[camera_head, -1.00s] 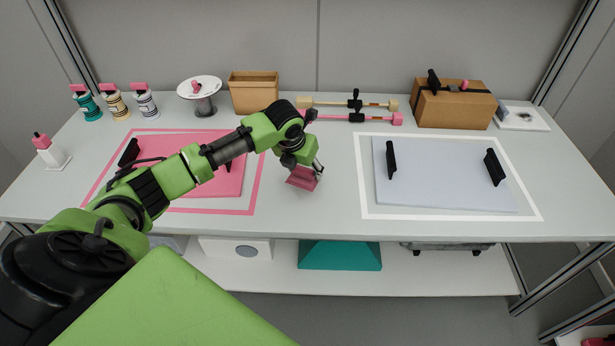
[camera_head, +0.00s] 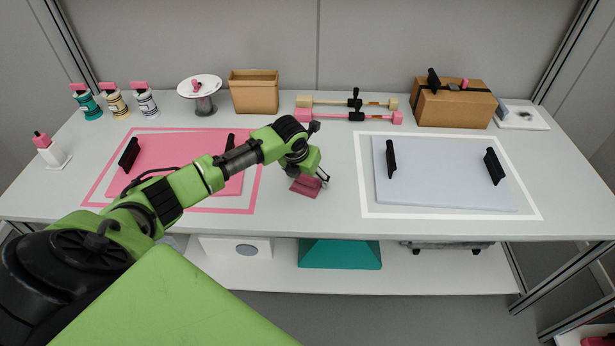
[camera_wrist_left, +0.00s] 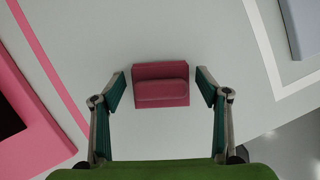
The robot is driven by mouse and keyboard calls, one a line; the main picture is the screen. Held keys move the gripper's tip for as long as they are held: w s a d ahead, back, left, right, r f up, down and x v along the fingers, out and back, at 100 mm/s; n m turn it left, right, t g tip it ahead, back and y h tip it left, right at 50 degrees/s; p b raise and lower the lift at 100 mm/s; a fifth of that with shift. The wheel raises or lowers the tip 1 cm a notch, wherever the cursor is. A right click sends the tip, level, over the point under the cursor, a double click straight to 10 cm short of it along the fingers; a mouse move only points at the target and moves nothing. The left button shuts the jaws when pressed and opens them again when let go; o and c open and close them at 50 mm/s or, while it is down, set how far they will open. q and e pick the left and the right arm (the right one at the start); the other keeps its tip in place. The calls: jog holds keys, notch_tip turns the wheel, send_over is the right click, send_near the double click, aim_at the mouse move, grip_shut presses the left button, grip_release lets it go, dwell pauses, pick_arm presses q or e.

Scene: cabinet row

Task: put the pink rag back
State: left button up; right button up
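The pink rag (camera_head: 305,187), a dark pink block-like piece with a raised strip, is on the white table between the pink-outlined and white-outlined areas. It also shows in the left wrist view (camera_wrist_left: 160,72), between the two fingers. My left gripper (camera_head: 317,178) is just over it; in the wrist view its fingers (camera_wrist_left: 160,88) are spread, with a gap on each side of the rag. The head view partly hides the fingers and the rag's far side. My right gripper is not in view.
A pink board (camera_head: 180,160) lies left and a grey-white board (camera_head: 440,185) right, both with black handles. An open brown box (camera_head: 254,95), a round white stand (camera_head: 200,87), bottles, two bars and a strapped carton (camera_head: 455,108) line the back. The front middle is clear.

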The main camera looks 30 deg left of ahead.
pick_arm(q)
jog(key=shift+r, duration=0.15)
jog(key=v, duration=1.2)
